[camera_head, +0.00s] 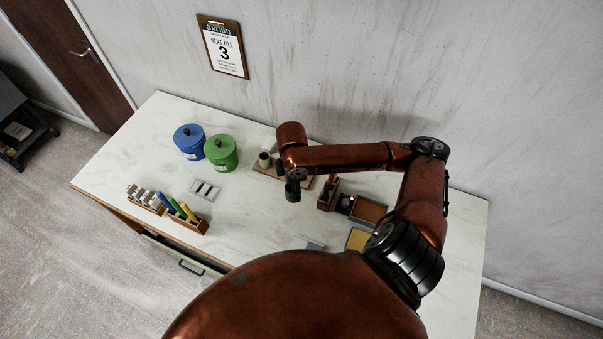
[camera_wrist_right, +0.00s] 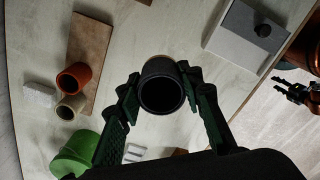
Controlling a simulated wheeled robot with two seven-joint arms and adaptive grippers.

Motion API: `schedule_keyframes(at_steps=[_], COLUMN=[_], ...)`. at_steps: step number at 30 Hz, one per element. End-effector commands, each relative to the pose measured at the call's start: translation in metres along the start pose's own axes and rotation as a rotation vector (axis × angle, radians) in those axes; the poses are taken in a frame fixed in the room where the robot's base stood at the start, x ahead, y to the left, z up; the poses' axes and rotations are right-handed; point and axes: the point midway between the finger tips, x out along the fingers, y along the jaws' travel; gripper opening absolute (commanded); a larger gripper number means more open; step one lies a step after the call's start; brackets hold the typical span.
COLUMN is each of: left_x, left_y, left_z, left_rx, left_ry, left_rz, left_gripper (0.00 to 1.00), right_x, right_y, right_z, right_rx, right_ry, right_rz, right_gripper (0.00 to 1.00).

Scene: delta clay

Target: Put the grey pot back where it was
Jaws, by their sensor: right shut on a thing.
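The grey pot (camera_wrist_right: 160,92), dark with a tan band at its far end, is between the fingers of my right gripper (camera_wrist_right: 160,82) in the right wrist view. Its open mouth faces the camera. A brown board (camera_wrist_right: 88,58) lies to its left, with a terracotta pot (camera_wrist_right: 74,78) and a beige pot (camera_wrist_right: 69,107) at its near end. The board's far end is bare. In the head view, my right arm partly hides the board (camera_head: 262,168); the held pot is hard to make out there. My left gripper (camera_wrist_right: 290,88) shows at the right of the wrist view, its jaw state unclear.
A green canister (camera_head: 221,154) and a blue canister (camera_head: 189,141) stand left of the board. A switch plate (camera_head: 204,189) and pen holder (camera_head: 184,216) are nearer. A white block (camera_wrist_right: 39,95) lies beside the pots. A grey box (camera_wrist_right: 243,36) is right of the held pot.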

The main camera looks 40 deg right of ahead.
Motion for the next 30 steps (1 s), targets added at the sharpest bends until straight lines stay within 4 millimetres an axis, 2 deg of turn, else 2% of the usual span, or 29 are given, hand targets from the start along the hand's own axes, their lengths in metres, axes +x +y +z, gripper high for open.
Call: schedule_keyframes(at_steps=[1, 9, 17, 20, 30], left_x=[-0.011, -0.034, -0.042, -0.044, -0.056], left_y=[-0.001, -0.001, -0.001, -0.001, -0.002], left_z=[-0.002, 0.004, 0.009, 0.009, 0.005], left_rx=[0.0, -0.002, -0.003, -0.003, -0.003], left_ry=[0.001, -0.01, -0.017, -0.017, -0.014], left_rz=[0.0, 0.0, 0.0, 0.0, 0.0], left_gripper=[0.4, 0.4, 0.4, 0.4, 0.4], right_x=[-0.005, -0.008, -0.007, -0.002, 0.032], right_y=[0.0, 0.002, 0.005, 0.018, 0.096], right_z=[0.01, 0.048, 0.063, 0.063, 0.063], right_rx=[-0.055, -0.371, -0.503, -0.51, -0.508], right_ry=[-0.003, -0.001, 0.0, 0.002, 0.002], right_rz=[-0.002, -0.003, 0.0, 0.001, 0.001], right_gripper=[0.09, 0.09, 0.09, 0.09, 0.09])
